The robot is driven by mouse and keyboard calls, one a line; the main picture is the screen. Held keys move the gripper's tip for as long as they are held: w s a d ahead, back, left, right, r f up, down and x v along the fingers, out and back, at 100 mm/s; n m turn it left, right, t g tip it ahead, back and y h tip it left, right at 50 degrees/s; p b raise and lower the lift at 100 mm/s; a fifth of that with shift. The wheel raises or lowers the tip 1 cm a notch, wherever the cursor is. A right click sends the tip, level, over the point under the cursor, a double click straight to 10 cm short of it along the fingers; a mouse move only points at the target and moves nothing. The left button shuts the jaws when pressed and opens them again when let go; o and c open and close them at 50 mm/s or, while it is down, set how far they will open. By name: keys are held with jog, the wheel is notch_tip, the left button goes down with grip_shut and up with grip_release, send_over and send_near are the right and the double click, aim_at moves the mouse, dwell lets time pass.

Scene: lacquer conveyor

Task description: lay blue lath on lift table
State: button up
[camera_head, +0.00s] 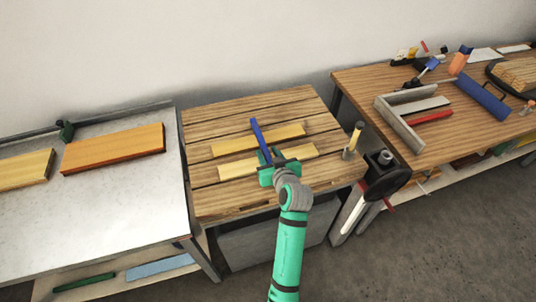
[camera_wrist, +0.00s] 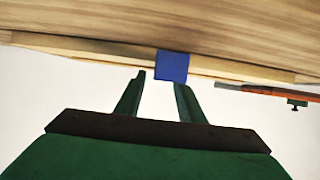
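The blue lath (camera_head: 258,138) lies across two pale wooden strips, the far one (camera_head: 235,144) and the near one (camera_head: 240,169), on the slatted wooden table in the middle (camera_head: 205,205), which looks like the lift table. Its near end reaches my gripper (camera_head: 271,160). In the wrist view, the end of the blue lath (camera_wrist: 172,66) shows just beyond the fingertips of my gripper (camera_wrist: 160,80). The fingers are apart, with clear background between them. The lath end sits slightly towards the right finger; whether that finger touches it I cannot tell.
An orange board (camera_head: 115,148) and a yellow board (camera_head: 22,170) lie on the pale conveyor table (camera_head: 90,225) at left. A wooden-handled tool (camera_head: 354,140) stands at the middle table's right edge.

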jog(key=shift+r, duration=0.4)
jog(key=v, duration=1.2)
